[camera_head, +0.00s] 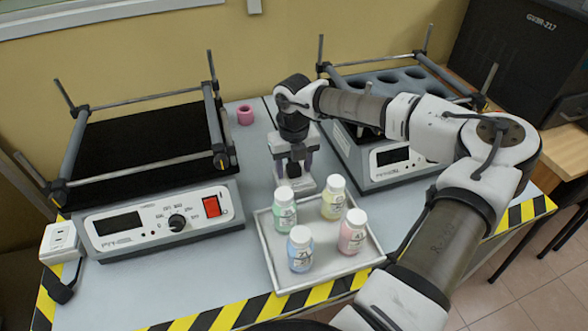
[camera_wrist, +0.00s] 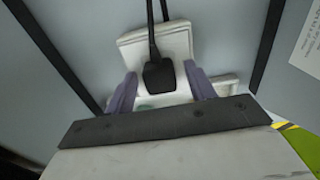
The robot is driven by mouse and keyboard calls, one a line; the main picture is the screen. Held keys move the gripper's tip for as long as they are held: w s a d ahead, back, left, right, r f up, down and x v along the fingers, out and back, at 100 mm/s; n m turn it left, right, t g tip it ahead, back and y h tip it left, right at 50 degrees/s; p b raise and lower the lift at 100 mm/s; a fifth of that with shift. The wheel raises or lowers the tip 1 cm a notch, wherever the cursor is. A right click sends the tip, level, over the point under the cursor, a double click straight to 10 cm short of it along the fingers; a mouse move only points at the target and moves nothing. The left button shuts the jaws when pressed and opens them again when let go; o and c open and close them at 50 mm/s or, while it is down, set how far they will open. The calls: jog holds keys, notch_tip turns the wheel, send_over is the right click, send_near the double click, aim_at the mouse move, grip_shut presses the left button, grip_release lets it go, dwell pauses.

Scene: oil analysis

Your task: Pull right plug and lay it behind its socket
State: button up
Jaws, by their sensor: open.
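The right plug, a black block with a black cord, sits in its white socket. In the wrist view the plug (camera_wrist: 160,76) lies between my open fingers, with a gap on each side. Its white socket (camera_wrist: 135,47) shows behind and around it, and the cord runs up and away. In the head view my gripper (camera_head: 293,166) points down over this socket (camera_head: 304,185), between the two instruments. Its purple-grey fingers stand either side of the dark plug, which is mostly hidden there. My gripper holds nothing.
A tray (camera_head: 283,275) with several capped bottles stands just in front of the socket. A left instrument (camera_head: 165,222) and a right instrument (camera_head: 392,165) flank it. Another socket (camera_head: 62,237) with a black plug is at far left. A pink ring (camera_head: 245,116) lies behind.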

aim_at(294, 165)
dwell(0.3)
grip_shut()
jog(key=shift+r, duration=0.15)
jog(key=shift+r+p, duration=1.5)
jog(key=shift+r, duration=1.35)
